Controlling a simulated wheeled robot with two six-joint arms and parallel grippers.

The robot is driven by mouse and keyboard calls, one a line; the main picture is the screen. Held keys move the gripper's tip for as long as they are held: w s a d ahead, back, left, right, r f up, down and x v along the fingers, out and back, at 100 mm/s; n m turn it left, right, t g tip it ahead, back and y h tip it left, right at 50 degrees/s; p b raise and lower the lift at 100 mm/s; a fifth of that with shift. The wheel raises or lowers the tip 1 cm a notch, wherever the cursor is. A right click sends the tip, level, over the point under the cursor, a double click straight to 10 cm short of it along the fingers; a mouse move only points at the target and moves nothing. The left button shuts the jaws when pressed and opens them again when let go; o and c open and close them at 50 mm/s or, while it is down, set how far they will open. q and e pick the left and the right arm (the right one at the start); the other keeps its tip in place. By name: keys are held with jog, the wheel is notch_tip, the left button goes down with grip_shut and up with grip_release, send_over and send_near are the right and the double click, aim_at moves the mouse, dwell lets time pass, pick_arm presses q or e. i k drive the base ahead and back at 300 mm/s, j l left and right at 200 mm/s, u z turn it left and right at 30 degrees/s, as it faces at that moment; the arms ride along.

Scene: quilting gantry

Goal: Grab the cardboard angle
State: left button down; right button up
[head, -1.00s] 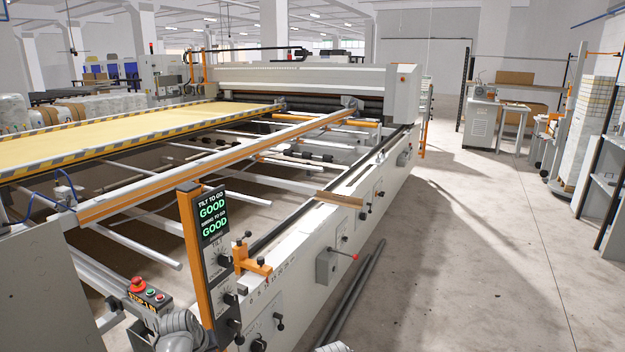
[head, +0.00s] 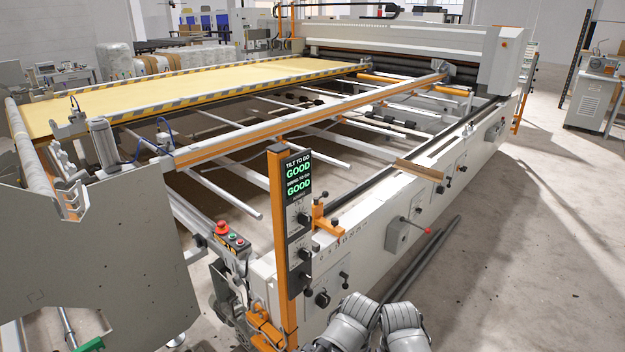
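A brown strip that looks like the cardboard angle (head: 418,170) lies across the near side rail of the quilting gantry, right of the middle of the head view. One end reaches over the rail's outer edge. It is small here, so its folded shape cannot be made out. Neither of my grippers is in view. Only grey rounded parts of my own arms show at the bottom edge, well away from the strip.
The gantry's white side frame (head: 378,232) runs away to the upper right. An orange post with a display (head: 298,180) stands in front. Dark tubes (head: 425,262) lie on the floor.

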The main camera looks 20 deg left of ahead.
aim_at(417, 169)
jog(key=k+j+u, duration=0.15)
jog(key=k+j, duration=0.15)
jog(key=k+j+u, duration=0.3)
jog(key=k+j, duration=0.15)
jog(key=j, duration=0.3)
jog(key=k+j+u, duration=0.15)
jog(key=j, duration=0.3)
jog(key=i+l+z, duration=0.3)
jog(key=l+z, duration=0.2)
jog(key=i+l+z, duration=0.75)
jog(key=i, duration=0.15)
jog(key=i+l+z, duration=0.1)
jog(key=i+z, duration=0.15)
jog(key=i, duration=0.2)
jog(key=i+l+z, duration=0.1)
jog(key=i+z, duration=0.2)
jog(key=i, duration=0.2)
jog(key=i+u, duration=0.15)
jog(key=i, duration=0.4)
jog(key=i+l+u, duration=0.15)
jog(key=i, duration=0.45)
jog(key=i+l+u, duration=0.1)
jog(key=i, duration=0.45)
